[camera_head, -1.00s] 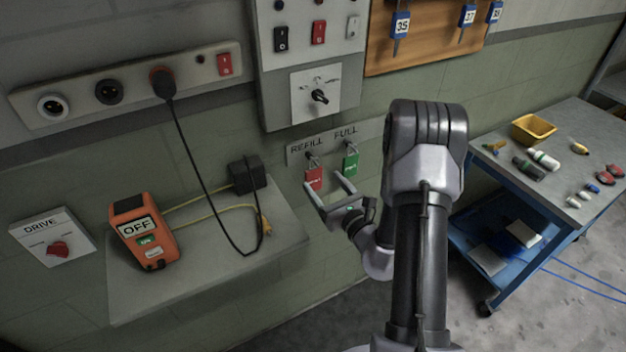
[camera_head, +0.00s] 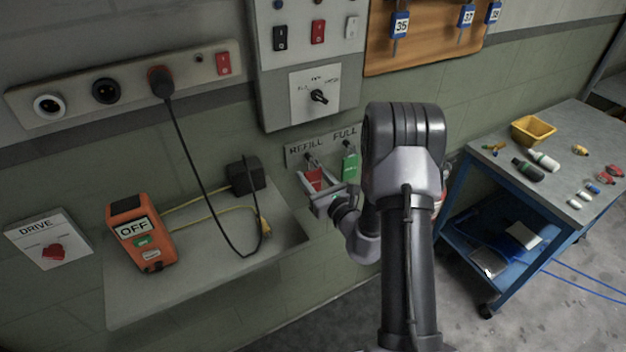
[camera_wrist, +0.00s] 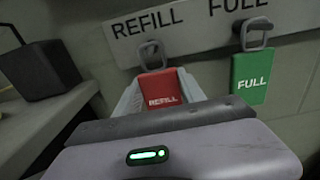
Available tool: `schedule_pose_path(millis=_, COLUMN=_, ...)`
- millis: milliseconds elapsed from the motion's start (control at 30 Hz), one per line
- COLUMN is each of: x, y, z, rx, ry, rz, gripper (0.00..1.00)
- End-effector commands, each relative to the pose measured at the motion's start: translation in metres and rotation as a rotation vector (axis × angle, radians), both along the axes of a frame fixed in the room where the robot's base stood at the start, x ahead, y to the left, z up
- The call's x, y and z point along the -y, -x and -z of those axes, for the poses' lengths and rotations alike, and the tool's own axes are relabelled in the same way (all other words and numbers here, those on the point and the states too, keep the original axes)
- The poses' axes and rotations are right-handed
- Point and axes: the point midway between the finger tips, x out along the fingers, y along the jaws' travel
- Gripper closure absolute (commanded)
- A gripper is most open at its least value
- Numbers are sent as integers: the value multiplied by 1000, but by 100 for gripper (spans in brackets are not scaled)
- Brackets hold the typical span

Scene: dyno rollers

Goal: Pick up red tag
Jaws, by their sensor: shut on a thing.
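The red tag (camera_head: 315,179) hangs from the hook under the word REFILL on the wall. In the wrist view the red tag (camera_wrist: 160,88) reads REFILL, and its top is at the hook (camera_wrist: 152,54). My gripper (camera_head: 314,180) is at the tag, with a finger on each side. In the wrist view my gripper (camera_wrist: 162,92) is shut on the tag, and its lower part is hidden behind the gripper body.
A green FULL tag (camera_head: 349,166) hangs on the hook just right. A grey shelf (camera_head: 200,275) at left holds an orange device (camera_head: 140,235) and a black adapter (camera_head: 245,176). A blue cart (camera_head: 470,215) stands at right.

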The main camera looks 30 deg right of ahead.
Motion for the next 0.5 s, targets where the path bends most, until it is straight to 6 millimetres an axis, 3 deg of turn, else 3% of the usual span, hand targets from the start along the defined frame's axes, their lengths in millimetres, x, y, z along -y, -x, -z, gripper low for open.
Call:
schedule_pose_path(millis=267, x=1, y=2, z=-19, rx=0, ry=0, rz=0, gripper=92)
schedule_pose_path(millis=500, x=4, y=63, z=-15, rx=-4, ry=-5, rz=5, gripper=92)
